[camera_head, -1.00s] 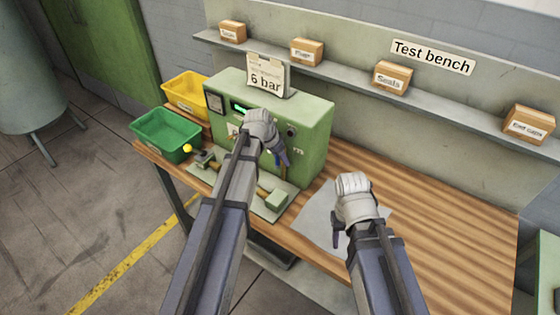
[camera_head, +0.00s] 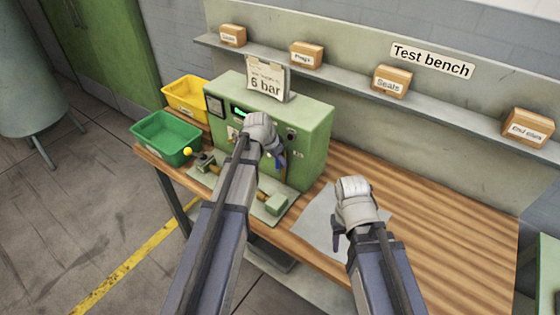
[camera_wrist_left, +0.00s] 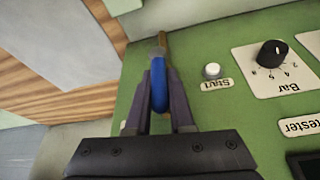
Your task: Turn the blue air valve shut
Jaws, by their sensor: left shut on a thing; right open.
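The blue air valve handle (camera_wrist_left: 159,84) is a rounded blue lever on the front of the green tester (camera_head: 312,140). In the left wrist view a brass-coloured pipe (camera_wrist_left: 164,41) runs on from its far end, and the lever looks roughly in line with it. My left gripper (camera_wrist_left: 160,98) is shut on the lever, one dark finger on each side. In the head view my left gripper (camera_head: 275,157) hides most of the valve; only a bit of blue shows. My right gripper (camera_head: 337,232) is open and empty over the grey sheet on the bench.
A white start button (camera_wrist_left: 212,70) and a black bar knob (camera_wrist_left: 272,53) sit beside the valve. A "6 bar" card (camera_head: 266,83) stands on the tester. A green bin (camera_head: 166,140) and a yellow bin (camera_head: 187,98) stand left. The wooden bench (camera_head: 440,215) is clear at right.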

